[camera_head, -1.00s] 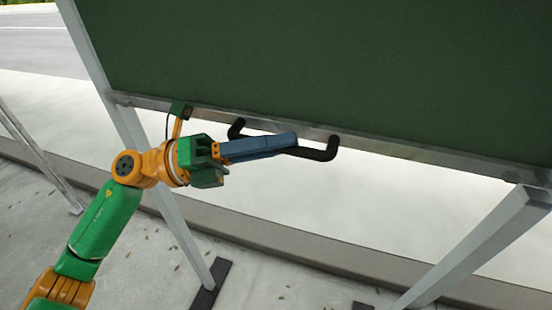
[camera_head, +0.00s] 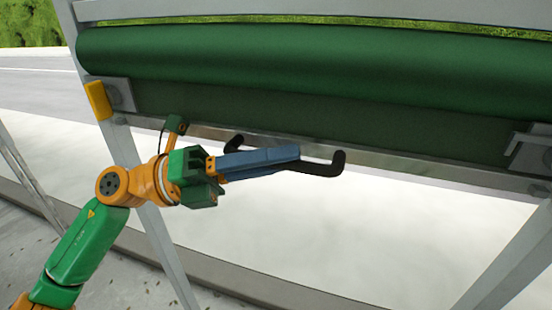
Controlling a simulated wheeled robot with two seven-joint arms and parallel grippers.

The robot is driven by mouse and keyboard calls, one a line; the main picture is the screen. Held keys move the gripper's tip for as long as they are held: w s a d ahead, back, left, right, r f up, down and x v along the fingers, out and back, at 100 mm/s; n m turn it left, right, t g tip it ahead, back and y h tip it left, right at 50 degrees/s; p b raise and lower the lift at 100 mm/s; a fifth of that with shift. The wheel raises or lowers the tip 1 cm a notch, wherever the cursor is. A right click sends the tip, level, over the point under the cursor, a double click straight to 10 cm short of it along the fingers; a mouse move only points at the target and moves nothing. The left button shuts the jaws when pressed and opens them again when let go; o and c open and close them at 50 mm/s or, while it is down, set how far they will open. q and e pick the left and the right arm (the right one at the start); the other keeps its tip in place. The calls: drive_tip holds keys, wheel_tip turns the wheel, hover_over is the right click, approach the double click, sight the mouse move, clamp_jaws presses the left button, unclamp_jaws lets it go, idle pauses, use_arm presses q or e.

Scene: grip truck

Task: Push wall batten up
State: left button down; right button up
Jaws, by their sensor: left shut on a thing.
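The wall batten (camera_head: 400,163) is a grey metal bar along the bottom edge of a green sheet (camera_head: 300,112). A black handle (camera_head: 325,167) is fixed to the batten. My left gripper (camera_head: 292,160), with blue fingers, is shut on the black handle and covers its middle; both bent ends show. The sheet's upper part is wound in a thick green roll (camera_head: 320,55) just above the batten, with a short flat strip between them. My right gripper is not in view.
Grey metal posts stand at the left (camera_head: 150,215) and right (camera_head: 508,260), with a rail (camera_head: 330,12) above the roll. A yellow block (camera_head: 98,100) sits on the left post. Pale open ground lies below the batten.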

use_arm(q)
drive_tip(key=shift+w+a+r, duration=0.1)
drive_tip(key=shift+r, duration=0.25)
drive_tip(key=c, duration=0.9)
unclamp_jaws()
drive_tip(key=shift+c, duration=0.2)
drive_tip(key=shift+o, duration=0.7)
drive_tip(key=shift+f, duration=0.2)
drive_tip(key=b+v, duration=0.4)
drive_tip(key=v, duration=0.3)
drive_tip(key=shift+r, duration=0.15)
